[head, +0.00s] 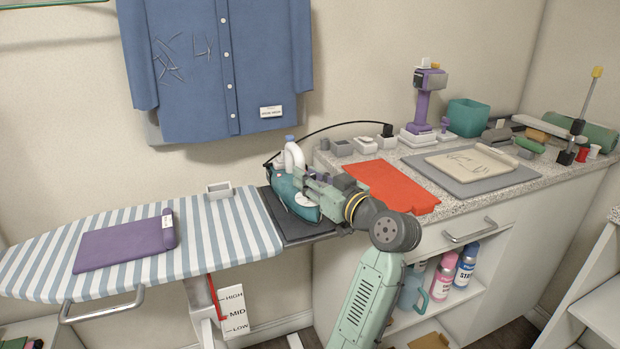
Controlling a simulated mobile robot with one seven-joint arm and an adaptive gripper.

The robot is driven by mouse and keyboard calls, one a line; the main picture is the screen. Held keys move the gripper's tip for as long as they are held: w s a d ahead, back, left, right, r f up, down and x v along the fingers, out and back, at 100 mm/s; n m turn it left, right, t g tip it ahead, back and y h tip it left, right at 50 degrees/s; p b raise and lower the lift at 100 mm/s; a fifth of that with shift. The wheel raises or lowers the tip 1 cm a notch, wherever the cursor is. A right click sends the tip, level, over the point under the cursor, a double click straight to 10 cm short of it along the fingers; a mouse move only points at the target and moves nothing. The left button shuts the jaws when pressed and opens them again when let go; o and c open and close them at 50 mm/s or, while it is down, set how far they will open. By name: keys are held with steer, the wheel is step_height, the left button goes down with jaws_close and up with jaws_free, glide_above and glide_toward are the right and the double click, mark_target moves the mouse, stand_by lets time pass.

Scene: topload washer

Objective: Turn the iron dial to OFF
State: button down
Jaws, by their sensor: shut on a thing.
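The teal and white iron (284,186) sits on the dark rest plate (300,231) at the right end of the ironing board. Its white handle stands up at the back, and a black cord runs from it to the right. My gripper (304,179) reaches in from the right and is at the iron's side, shut on what appears to be its dial. My fingers cover most of that spot, so the dial's marks and setting cannot be read. A pale round patch shows on the iron's side just below the fingers.
A striped ironing board (215,245) holds a folded purple cloth (125,243) and a small grey tray (219,190). The counter to the right carries a red mat (393,187), a purple device (424,108) and a teal bin (467,118). A blue shirt (225,70) hangs behind.

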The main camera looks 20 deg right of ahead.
steer(key=shift+a, duration=0.1)
steer(key=c, duration=1.6)
jaws_free()
steer(key=shift+o, duration=0.2)
steer(key=v, duration=1.2)
